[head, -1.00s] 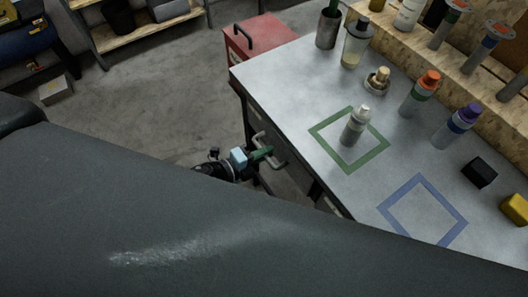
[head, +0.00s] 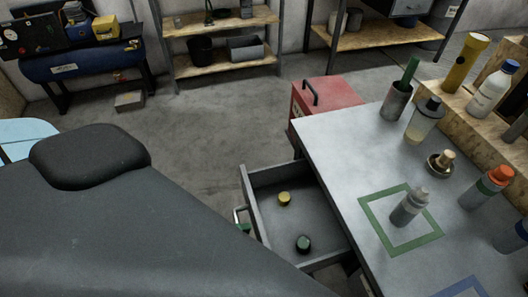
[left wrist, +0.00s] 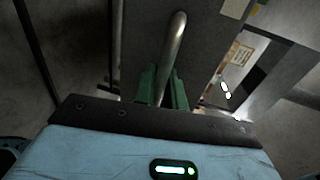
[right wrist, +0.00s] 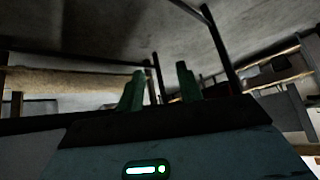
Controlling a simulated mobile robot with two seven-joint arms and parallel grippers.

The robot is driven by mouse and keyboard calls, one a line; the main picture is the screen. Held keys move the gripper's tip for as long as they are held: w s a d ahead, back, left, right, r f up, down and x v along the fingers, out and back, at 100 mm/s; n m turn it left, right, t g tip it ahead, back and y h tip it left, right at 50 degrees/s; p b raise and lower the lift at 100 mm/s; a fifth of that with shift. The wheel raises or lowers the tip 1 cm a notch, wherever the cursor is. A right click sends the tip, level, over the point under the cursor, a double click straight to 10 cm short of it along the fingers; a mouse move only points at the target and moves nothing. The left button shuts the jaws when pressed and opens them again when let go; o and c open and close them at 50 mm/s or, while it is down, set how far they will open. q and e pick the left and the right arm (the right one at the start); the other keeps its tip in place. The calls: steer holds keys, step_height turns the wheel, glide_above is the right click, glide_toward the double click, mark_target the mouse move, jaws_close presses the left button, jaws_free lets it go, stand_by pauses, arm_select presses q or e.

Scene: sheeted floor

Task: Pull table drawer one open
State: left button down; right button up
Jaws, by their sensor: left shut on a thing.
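The table drawer (head: 257,215) is pulled out from the left side of the grey table (head: 335,140). Inside it lie a small yellow round item (head: 284,198) and a small dark green round item (head: 303,243). The drawer's metal bar handle (left wrist: 172,50) runs between the green fingers of my left gripper (left wrist: 162,88), which is shut on it. In the head view only a bit of green finger (head: 243,227) shows beside the handle; my own dark body hides the rest. My right gripper (right wrist: 158,88) shows in its wrist view with its green fingers apart and nothing between them.
A grey-capped bottle (head: 410,206) stands in the green square on the tabletop. More bottles and a cup (head: 396,100) stand towards the back. A red cabinet (head: 328,97) stands beyond the table. The floor left of the drawer is clear.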

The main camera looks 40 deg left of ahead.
arm_select(q)
steer(key=v, duration=0.3)
steer(key=f+v, duration=0.1)
steer(key=shift+s+a+r, duration=0.1)
steer(key=shift+s+a, duration=0.15)
arm_select(e)
steer(key=shift+w, duration=0.35)
arm_select(q)
steer(key=c, duration=1.5)
jaws_free()
steer(key=b+v, duration=0.1)
steer(key=v, duration=0.6)
steer(key=shift+s+a+r, duration=0.1)
steer(key=shift+s+a, duration=0.1)
steer(key=shift+s, duration=0.1)
arm_select(e)
steer(key=shift+s+f, duration=0.25)
steer(key=shift+f, duration=0.2)
